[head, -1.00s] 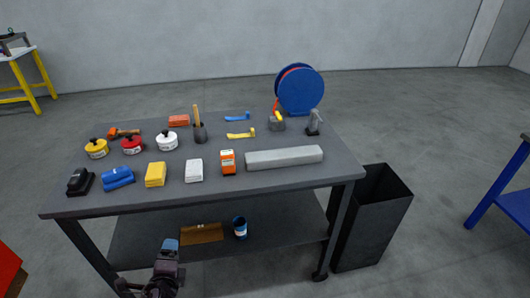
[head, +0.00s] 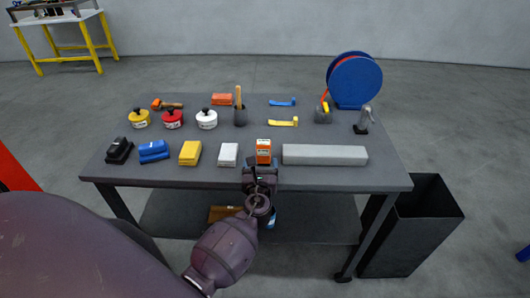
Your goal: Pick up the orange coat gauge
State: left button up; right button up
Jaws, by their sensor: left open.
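The orange coat gauge (head: 263,146) is a small orange block with a pale label. It stands near the front edge of the dark grey table (head: 308,180), between a white block and a long grey block. My left gripper (head: 261,172) is in front of the gauge at the table's front edge and overlaps its lower part in the head view. The gripper is open; its fingertips are hard to make out, and I cannot tell whether they touch the gauge. My right gripper is not in view.
The white block (head: 228,154) is close on the left and the long grey block (head: 325,154) close on the right. Yellow (head: 190,152) and blue (head: 153,150) packs lie further left. A black bin (head: 415,230) stands right of the table.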

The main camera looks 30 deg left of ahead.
aim_at(263, 154)
pick_arm(q)
jog(key=shift+d+r+x, duration=0.15)
jog(key=shift+x, duration=1.35)
jog(key=shift+d+r+x, duration=0.15)
jog(key=shift+x, duration=1.4)
jog(key=shift+w, duration=0.15)
jog(key=shift+c, duration=0.3)
jog(key=c, duration=1)
